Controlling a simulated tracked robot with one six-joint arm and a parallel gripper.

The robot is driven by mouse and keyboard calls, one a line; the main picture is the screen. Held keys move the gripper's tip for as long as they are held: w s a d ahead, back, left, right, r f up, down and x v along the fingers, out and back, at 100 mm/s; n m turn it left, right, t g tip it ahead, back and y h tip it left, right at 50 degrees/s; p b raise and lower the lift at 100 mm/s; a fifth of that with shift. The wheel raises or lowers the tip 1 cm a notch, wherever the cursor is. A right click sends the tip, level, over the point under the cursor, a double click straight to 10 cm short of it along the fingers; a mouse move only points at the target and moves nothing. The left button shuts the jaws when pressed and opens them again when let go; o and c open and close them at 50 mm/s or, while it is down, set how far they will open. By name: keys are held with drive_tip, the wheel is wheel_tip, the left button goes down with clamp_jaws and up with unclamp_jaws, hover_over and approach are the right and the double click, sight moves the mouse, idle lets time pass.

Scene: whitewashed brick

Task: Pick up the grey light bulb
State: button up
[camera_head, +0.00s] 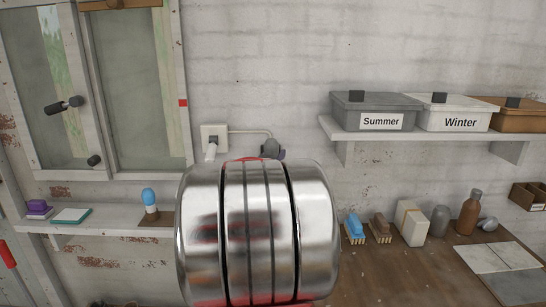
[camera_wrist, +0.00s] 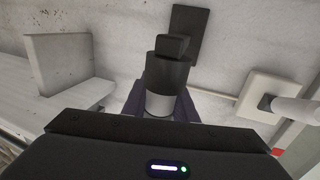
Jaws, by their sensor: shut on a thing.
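The grey light bulb (camera_wrist: 160,106) shows in the wrist view as a pale grey cylindrical part between my two dark fingers, its near end hidden by my gripper. My gripper (camera_wrist: 156,108) is shut on it. The bulb's far end meets a black lamp holder (camera_wrist: 166,70), which lines up with a dark plate (camera_wrist: 189,36) on the wall. I cannot tell how deep it sits in the holder. In the head view my own arm hides the bulb and most of my gripper.
A wall shelf (camera_head: 420,135) with labelled boxes is at right. A blue bulb (camera_head: 149,196) stands on the left shelf. Below right, a brown bench (camera_head: 400,265) holds brushes, bottles and a rounded grey item (camera_head: 488,223).

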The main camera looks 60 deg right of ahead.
wheel_tip(320, 180, up, 18)
idle(0.6)
